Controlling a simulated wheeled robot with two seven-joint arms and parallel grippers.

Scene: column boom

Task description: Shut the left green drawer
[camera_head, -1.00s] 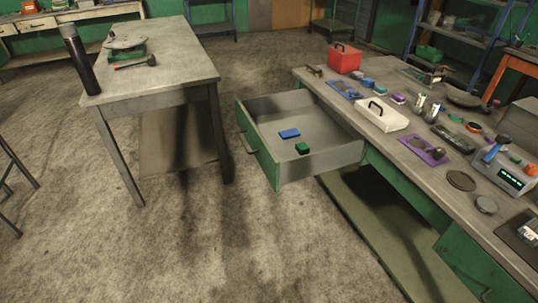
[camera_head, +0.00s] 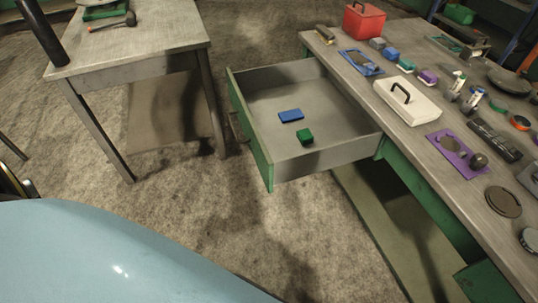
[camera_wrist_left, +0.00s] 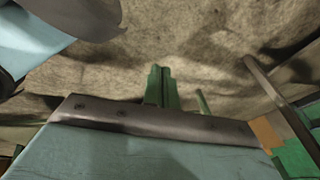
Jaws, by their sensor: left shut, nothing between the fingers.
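The left green drawer (camera_head: 248,132) stands pulled far out from the workbench on the right in the head view. Its front is green and its inside is grey. A blue block (camera_head: 291,116) and a small green block (camera_head: 305,137) lie in it. My light blue arm fills the lower left of the head view, clear of the drawer in the picture; its gripper does not show there. In the left wrist view my left gripper (camera_wrist_left: 159,74) is shut and empty, with floor behind it. The drawer cannot be made out there. My right gripper is not in view.
The workbench top (camera_head: 408,160) carries a red toolbox (camera_head: 364,22), a white box (camera_head: 405,100), a purple tray (camera_head: 457,146) and several small items. A grey table (camera_head: 165,35) stands left of the drawer. Bare floor (camera_head: 215,200) lies between them and in front.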

